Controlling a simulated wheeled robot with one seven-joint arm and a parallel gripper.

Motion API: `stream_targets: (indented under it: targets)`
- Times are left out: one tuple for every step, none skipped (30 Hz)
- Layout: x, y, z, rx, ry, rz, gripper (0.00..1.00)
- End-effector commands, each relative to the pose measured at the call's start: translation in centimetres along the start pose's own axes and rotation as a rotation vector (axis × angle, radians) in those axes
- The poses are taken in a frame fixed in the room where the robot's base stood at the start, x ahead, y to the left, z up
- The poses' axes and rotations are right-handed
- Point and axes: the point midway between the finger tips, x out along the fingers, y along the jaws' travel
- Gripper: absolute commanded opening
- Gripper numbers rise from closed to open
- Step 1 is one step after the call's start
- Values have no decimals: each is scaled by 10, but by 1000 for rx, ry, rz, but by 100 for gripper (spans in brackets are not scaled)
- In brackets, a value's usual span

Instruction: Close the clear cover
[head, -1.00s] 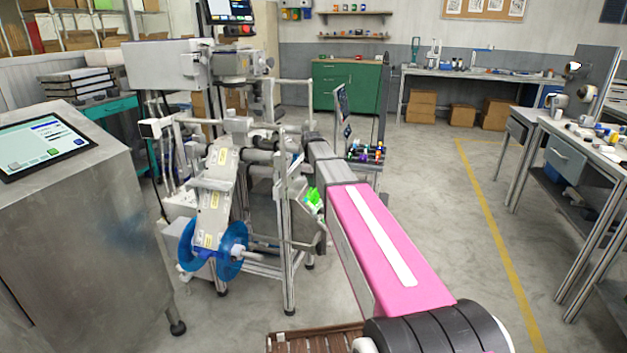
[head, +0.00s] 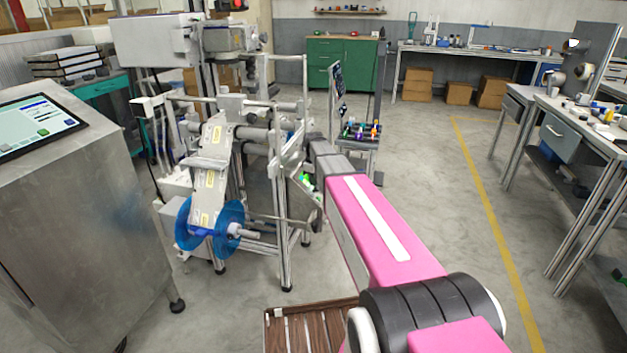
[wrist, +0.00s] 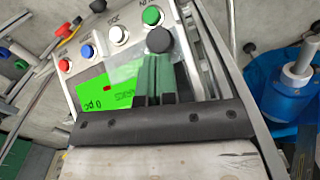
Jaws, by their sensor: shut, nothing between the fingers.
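In the wrist view, a pale see-through sheet (wrist: 122,71), which looks like the clear cover, lies over part of a control panel (wrist: 84,90) with a lit green display (wrist: 96,97). Its outline and hinge are hard to make out, and I cannot tell its angle. My gripper (wrist: 158,58) is shut and empty, its green-grey fingers in front of the panel beside the sheet, tips near a black knob (wrist: 159,40). I cannot tell whether they touch. In the head view, the green display (head: 307,181) shows small beside my arm, which hides my gripper.
Red (wrist: 65,65), blue (wrist: 88,51), white (wrist: 118,36) and green (wrist: 152,15) buttons line the panel. A machine frame with a blue reel (head: 232,225) stands left of my arm. A steel cabinet (head: 75,200) is at left. Floor at right is clear up to the workbench (head: 600,130).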

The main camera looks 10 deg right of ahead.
Motion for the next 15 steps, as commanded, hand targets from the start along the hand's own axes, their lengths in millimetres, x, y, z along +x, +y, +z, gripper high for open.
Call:
stream_targets:
  targets:
    - [0, 0, 0, 0, 0, 0, 0]
    - [0, 0, 0, 0, 0, 0, 0]
    - [1, 0, 1, 0, 0, 0, 0]
    - [2, 0, 2, 0, 0, 0, 0]
    - [3, 1, 3, 0, -1, -1, 0]
    - [6, 1, 6, 1, -1, -1, 0]
    - [8, 2, 8, 1, -1, -1, 0]
    - [12, 3, 12, 1, -1, -1, 0]
    - [17, 4, 16, 1, -2, -2, 0]
    - [21, 5, 20, 2, -2, -2, 0]
    - [25, 6, 24, 2, -2, -2, 0]
    - [30, 7, 28, 2, -1, -1, 0]
    - [33, 8, 32, 2, -1, -1, 0]
    - [36, 9, 34, 1, -1, -1, 0]
    - [39, 10, 36, 1, -1, -1, 0]
